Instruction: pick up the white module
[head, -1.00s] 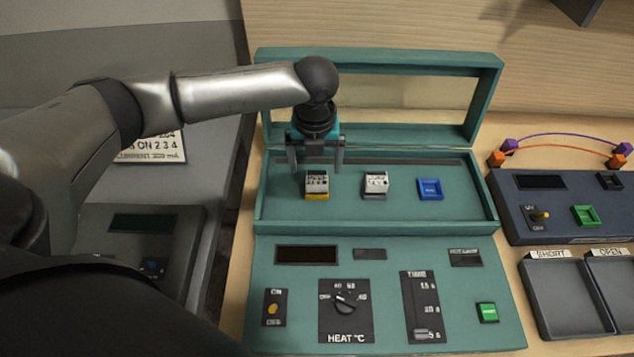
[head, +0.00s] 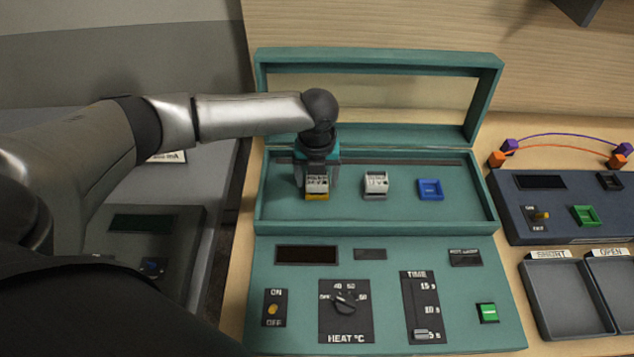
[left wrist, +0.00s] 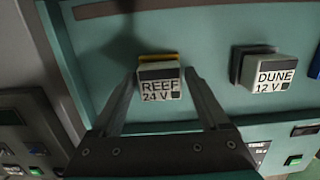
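A module with a white labelled top and yellow base (head: 317,194) sits at the left in the teal console's open tray. In the left wrist view its label reads REEF 24 V (left wrist: 160,88). A module with a white top and grey base (head: 376,185) sits to its right; its label reads DUNE 12 V (left wrist: 273,79) in the left wrist view. My left gripper (head: 318,182) is low over the yellow-based module, open, with one finger on each side of it. The fingers (left wrist: 160,76) also show in the left wrist view; contact cannot be told. My right gripper is not in view.
A blue square part (head: 430,189) sits at the right in the same tray. The teal console (head: 385,268) has its lid raised behind. A dark blue console (head: 560,223) and grey bins (head: 565,295) stand to the right.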

